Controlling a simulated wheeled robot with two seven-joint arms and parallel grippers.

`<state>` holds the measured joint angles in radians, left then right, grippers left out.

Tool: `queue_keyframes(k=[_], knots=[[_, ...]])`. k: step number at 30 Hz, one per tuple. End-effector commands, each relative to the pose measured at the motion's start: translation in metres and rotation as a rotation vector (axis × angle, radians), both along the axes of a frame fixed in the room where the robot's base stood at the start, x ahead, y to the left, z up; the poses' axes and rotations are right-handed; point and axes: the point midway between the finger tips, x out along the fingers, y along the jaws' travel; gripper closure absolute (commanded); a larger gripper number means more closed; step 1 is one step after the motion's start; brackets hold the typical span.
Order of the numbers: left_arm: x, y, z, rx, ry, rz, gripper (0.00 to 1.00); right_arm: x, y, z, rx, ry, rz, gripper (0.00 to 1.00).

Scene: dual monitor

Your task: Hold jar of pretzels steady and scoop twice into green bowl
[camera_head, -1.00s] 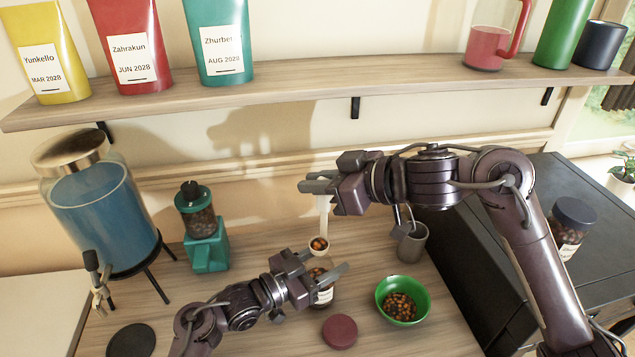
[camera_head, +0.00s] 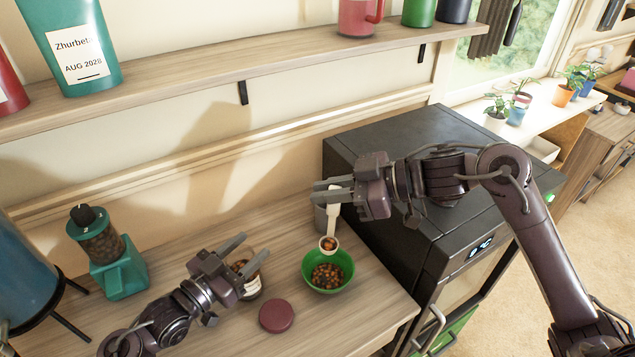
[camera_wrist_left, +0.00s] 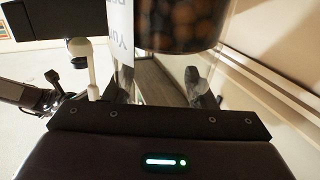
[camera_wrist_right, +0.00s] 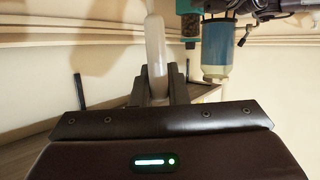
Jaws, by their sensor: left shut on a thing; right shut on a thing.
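The jar (camera_head: 250,286) of brown round pieces stands on the counter with its label facing forward. My left gripper (camera_head: 238,262) is shut around it; the jar also fills the top of the left wrist view (camera_wrist_left: 180,25). My right gripper (camera_head: 335,190) is shut on the handle of a white scoop (camera_head: 332,218), which hangs down with brown pieces in its bowl. The scoop's bowl is above the back part of the green bowl (camera_head: 345,275), which holds a pile of brown pieces. The scoop handle shows in the right wrist view (camera_wrist_right: 155,55).
A dark red lid (camera_head: 277,316) lies in front of the jar. A grey cup (camera_head: 322,215) stands behind the scoop. A black appliance (camera_head: 400,180) stands close on the right. A teal grinder (camera_head: 115,265) and a blue dispenser (camera_head: 25,275) are at left.

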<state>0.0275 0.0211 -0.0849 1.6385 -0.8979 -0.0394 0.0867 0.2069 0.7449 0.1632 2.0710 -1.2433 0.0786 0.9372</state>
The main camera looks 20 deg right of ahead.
Motion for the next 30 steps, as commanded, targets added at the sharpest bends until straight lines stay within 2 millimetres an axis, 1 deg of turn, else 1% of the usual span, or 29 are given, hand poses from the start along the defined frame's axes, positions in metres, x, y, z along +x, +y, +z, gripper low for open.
queue_keyframes(k=[1, 17, 30], knots=[[-0.001, 0.000, -0.006, 0.006, 0.011, 0.000, 0.80, -0.004, 0.000, -0.004, 0.007, -0.014, -0.002, 1.00], [-0.001, 0.000, -0.006, 0.006, 0.011, 0.000, 0.80, -0.033, -0.007, -0.026, 0.048, -0.223, -0.006, 1.00], [-0.001, 0.000, -0.006, 0.006, 0.011, 0.000, 0.80, -0.061, -0.013, -0.035, 0.090, -0.437, -0.007, 1.00]])
